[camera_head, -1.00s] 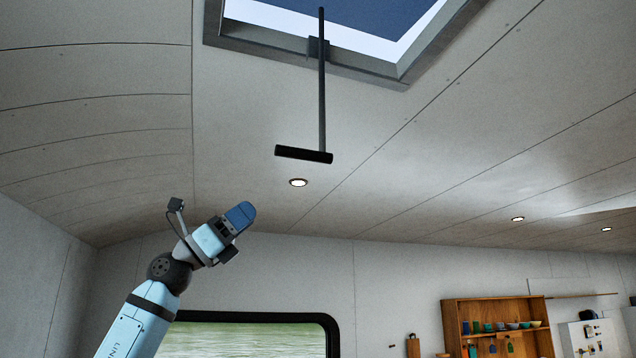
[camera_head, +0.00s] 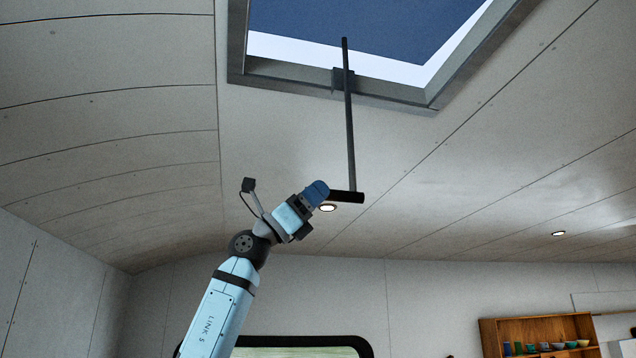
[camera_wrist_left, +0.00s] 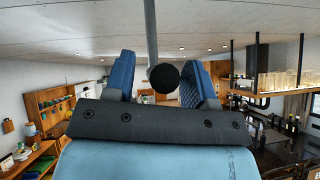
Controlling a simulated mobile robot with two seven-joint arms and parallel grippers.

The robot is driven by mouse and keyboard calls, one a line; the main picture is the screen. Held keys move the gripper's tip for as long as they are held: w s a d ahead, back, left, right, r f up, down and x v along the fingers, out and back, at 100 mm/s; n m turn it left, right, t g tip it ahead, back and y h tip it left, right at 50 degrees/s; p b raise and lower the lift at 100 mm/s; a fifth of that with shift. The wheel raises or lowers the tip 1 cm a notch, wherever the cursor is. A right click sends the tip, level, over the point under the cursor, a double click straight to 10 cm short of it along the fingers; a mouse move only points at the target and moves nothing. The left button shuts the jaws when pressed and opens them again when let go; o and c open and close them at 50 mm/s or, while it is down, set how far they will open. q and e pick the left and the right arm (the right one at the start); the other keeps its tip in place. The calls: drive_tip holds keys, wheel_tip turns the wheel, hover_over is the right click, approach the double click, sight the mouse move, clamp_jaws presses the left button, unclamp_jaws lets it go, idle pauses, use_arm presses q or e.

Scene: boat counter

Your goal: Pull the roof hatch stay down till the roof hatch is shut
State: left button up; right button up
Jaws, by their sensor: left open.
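The roof hatch stay (camera_head: 350,140) is a thin dark rod hanging from the hatch frame (camera_head: 300,81), with a black crossbar handle (camera_head: 347,197) at its lower end. A blue panel (camera_head: 370,25) shows above the frame with a bright gap along its edges, so the roof hatch stands open. My left gripper (camera_head: 318,192) is at the crossbar's left end and hides that part. In the left wrist view, the bar's round end (camera_wrist_left: 164,78) sits between the open blue fingers of my left gripper (camera_wrist_left: 157,82), with the rod rising behind. Contact cannot be told. My right gripper is out of view.
The pale ceiling has a round lamp (camera_head: 328,208) just below the handle. A wooden shelf (camera_head: 537,325) with cups and bowls stands far off at the lower right. A hanging rack (camera_wrist_left: 268,75) shows at the right in the left wrist view. Space around the rod is clear.

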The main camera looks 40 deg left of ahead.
use_arm(q)
drive_tip(key=shift+w+d+r, duration=0.2)
drive_tip(key=shift+d+r, duration=0.15)
drive_tip(key=shift+a, duration=0.1)
drive_tip(key=c, duration=0.4)
clamp_jaws()
drive_tip(key=shift+f+b, duration=0.3)
drive_tip(key=shift+f, duration=0.2)
wheel_tip(320, 180, down, 8)
drive_tip(key=b, duration=0.4)
drive_tip(key=shift+r+b, duration=0.25)
drive_tip(key=shift+b, duration=0.15)
drive_tip(key=shift+o, duration=2)
unclamp_jaws()
